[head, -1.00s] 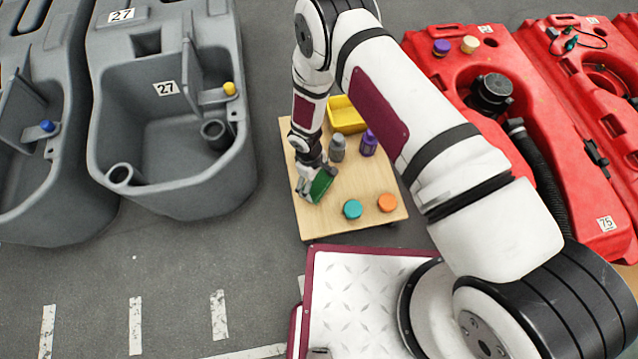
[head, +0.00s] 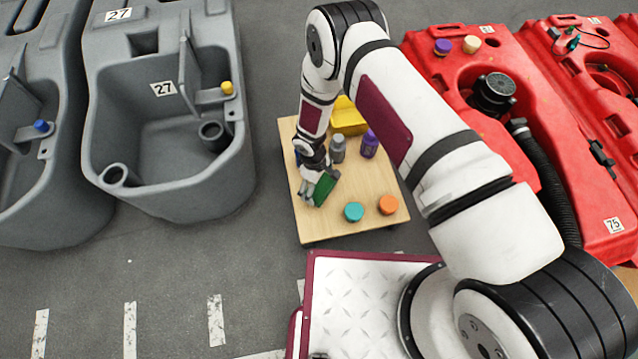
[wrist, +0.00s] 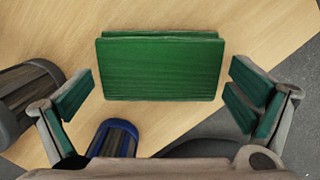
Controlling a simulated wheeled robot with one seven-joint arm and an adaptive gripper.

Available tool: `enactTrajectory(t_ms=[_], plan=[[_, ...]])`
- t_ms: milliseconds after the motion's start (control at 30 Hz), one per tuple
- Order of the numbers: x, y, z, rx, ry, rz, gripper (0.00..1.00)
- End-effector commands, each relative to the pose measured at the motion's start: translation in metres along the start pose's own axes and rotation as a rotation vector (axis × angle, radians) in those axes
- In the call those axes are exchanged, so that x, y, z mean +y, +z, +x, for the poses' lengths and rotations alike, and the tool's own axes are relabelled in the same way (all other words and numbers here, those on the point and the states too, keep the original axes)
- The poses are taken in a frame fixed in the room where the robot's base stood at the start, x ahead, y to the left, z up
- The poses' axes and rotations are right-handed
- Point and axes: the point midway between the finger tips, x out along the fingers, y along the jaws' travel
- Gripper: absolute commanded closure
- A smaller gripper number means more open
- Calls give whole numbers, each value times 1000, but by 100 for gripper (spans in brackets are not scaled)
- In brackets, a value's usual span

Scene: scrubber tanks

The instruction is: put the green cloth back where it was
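The green cloth (head: 325,190) is a folded, flat-sided block at the left front of the wooden table top (head: 375,185). In the wrist view the cloth (wrist: 160,68) fills the middle of the picture, with a second fold along its far edge. My gripper (head: 316,188) is at the cloth. In the wrist view its fingers (wrist: 160,97), with green pads, stand wide apart on either side of the cloth. A narrow gap shows between each pad and the cloth. I cannot tell whether the cloth's underside touches the table.
A grey bottle (head: 338,149), a purple bottle (head: 369,146) and a yellow bin (head: 349,116) stand behind the gripper. Teal (head: 354,212) and orange (head: 388,205) round pieces lie in front. Grey tanks (head: 170,200) stand left, red tanks (head: 590,205) right.

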Motion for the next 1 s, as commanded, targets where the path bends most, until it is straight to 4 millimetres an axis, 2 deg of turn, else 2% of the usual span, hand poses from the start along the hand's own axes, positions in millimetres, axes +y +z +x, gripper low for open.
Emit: enactTrajectory(t_ms=[267, 367, 800, 1000], plan=[[0, 0, -1, 0, 0, 0, 0], [0, 0, -10, 1, 1, 0, 0], [0, 0, -95, 1, 0, -1, 0], [0, 0, -117, 0, -1, 0, 0]])
